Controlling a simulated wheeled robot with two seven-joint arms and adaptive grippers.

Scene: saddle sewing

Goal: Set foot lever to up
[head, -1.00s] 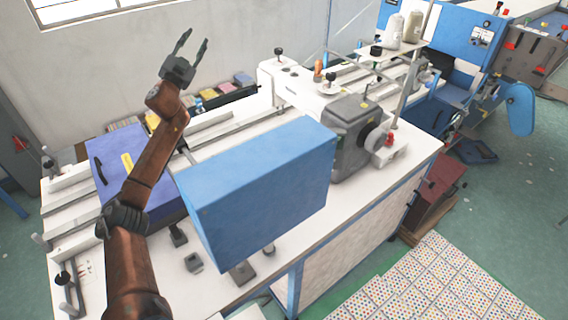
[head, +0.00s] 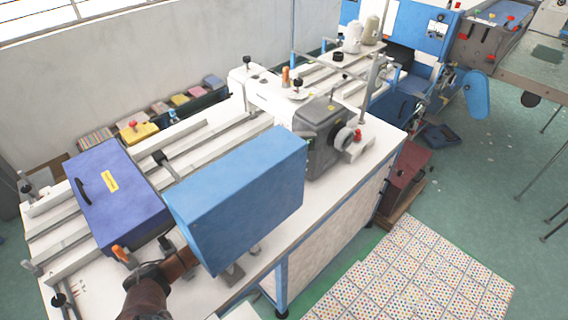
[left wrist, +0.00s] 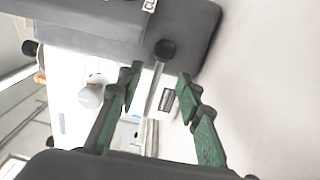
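In the left wrist view, a thin metal lever with a round black knob (left wrist: 165,50) stands out from a white machine part. It looks like the foot lever, though I cannot tell for certain or read its up or down position. My left gripper (left wrist: 160,82) is open, with its green-padded fingers on either side of the lever. The gap between them looks empty, and I see no contact. In the head view, my left forearm passes behind the large blue box, which hides the gripper and the lever. My right gripper is not in view.
A patterned mat (head: 420,275) covers the floor at front right.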

